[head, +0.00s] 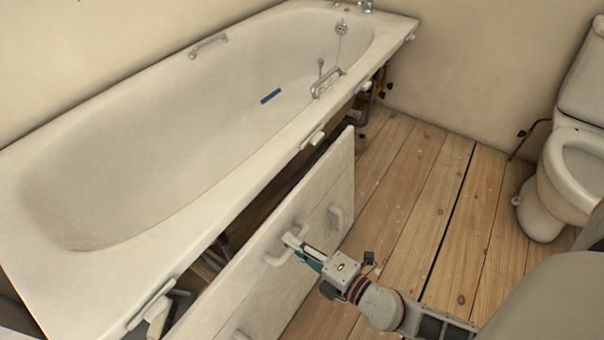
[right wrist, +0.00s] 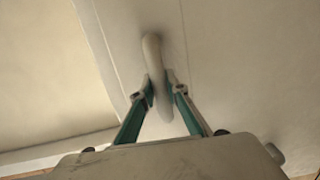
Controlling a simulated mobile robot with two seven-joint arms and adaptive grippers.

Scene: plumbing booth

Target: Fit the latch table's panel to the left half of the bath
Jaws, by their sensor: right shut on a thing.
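The white panel (head: 318,205) stands on edge, leaning slightly, in front of the left part of the bath's open side. It has several white handles on its face. My right gripper (head: 291,245) is shut on one panel handle (head: 277,257). In the right wrist view, the fingers (right wrist: 163,92) close around the white handle (right wrist: 152,60). The bath (head: 150,150) is white, with latches (head: 312,139) under its rim. A gap shows between the panel's top edge and the bath rim. My left gripper is not in view.
A toilet (head: 565,180) stands at the right. Bare floorboards (head: 425,190) between the panel and the toilet are clear. Pipes (head: 382,82) show under the bath's far end, and a pipe (head: 528,138) rises beside the toilet. A blue strip (head: 270,96) lies inside the bath.

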